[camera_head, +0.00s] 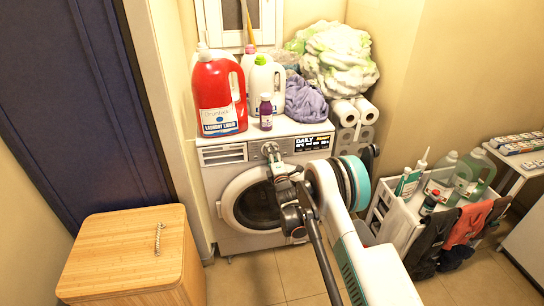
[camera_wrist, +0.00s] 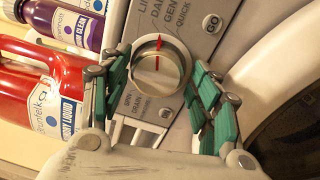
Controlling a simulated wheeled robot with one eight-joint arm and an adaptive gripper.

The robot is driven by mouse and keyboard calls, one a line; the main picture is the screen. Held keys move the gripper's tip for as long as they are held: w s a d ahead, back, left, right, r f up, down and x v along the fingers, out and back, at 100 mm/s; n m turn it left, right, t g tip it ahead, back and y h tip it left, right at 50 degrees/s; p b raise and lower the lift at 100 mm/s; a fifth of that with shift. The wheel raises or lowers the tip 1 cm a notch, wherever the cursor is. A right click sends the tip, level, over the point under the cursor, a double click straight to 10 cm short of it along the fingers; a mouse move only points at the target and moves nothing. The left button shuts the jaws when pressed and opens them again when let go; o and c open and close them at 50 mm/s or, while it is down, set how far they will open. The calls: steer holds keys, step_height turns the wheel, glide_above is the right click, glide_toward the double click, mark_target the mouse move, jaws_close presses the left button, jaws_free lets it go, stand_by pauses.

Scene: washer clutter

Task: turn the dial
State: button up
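The dial (camera_wrist: 165,78) is a round silver knob with a red line on it, on the washer's grey control panel (camera_wrist: 192,22). Printed programme names surround it. In the head view the dial (camera_head: 269,148) sits on the upper front of the white washer (camera_head: 222,178), partly behind my gripper (camera_head: 273,160). In the wrist view my gripper (camera_wrist: 158,70) is open, with one green-padded finger on each side of the dial. Gaps show between both fingers and the knob. I cannot tell how far the fingertips reach along it.
A red detergent bottle (camera_head: 218,95), a white bottle (camera_head: 262,82) and a small purple bottle (camera_head: 265,112) stand on the washer. Cloths and paper rolls (camera_head: 345,112) are at the right. A wooden hamper (camera_head: 125,250) stands front left, and a crate of bottles (camera_head: 395,218) right.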

stand_by(0.3)
steer(key=v, duration=0.7)
steer(key=shift+s, duration=0.25)
steer(key=s+d+r+m+g+h, duration=0.25)
steer(key=d+r+m, duration=0.3)
steer(key=r, duration=0.55)
steer(key=s+d+r+m+g+h, duration=0.1)
steer(key=s+d+r+m, duration=0.25)
steer(key=d+r, duration=0.6)
steer(key=s+d+r+m+g+h, duration=0.1)
steer(key=s+d+r+m, duration=0.15)
steer(key=s+r, duration=0.4)
steer(key=s+d+r+m+g+h, duration=0.1)
steer(key=s+d+r+m+g, duration=0.2)
steer(key=s, duration=0.6)
steer(key=s+d+f+m+g, duration=0.1)
steer(key=s+m, duration=0.3)
steer(key=s, duration=1)
steer(key=s+d+f+m+g, duration=0.2)
steer(key=s+d+f+m, duration=0.1)
steer(key=s, duration=1.1)
steer(key=shift+f+m, duration=0.35)
steer(key=shift+m, duration=0.3)
